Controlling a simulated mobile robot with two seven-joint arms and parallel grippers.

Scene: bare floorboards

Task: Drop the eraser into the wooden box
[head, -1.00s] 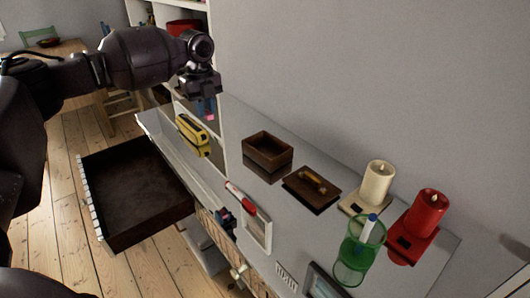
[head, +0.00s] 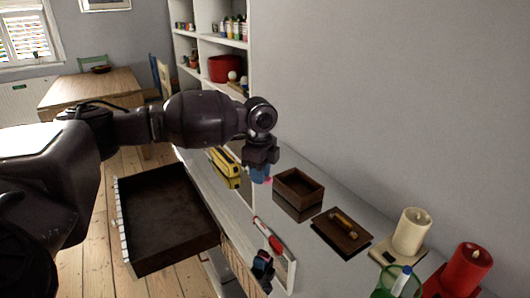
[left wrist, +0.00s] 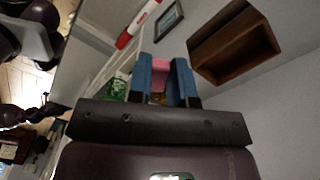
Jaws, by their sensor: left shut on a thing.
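My left gripper (head: 261,177) is shut on a small pink eraser (head: 267,181), held above the shelf top just left of the open wooden box (head: 297,205). In the left wrist view the pink eraser (left wrist: 159,66) sits between the blue fingers of my gripper (left wrist: 163,77). The wooden box (left wrist: 238,58) is at the upper right there, apart from the fingers. The box is dark brown and looks empty in the head view. Its lid (head: 330,238), with a brass-coloured handle, lies beside it. My right gripper is not seen.
A yellow-black object (head: 225,168) is behind the gripper. A red-white marker (head: 268,236) lies in front of the box, near a dark small object (head: 262,268). Cream (head: 411,232) and red (head: 466,268) candles and a green cup (head: 390,287) stand right. An open drawer (head: 165,220) juts out left.

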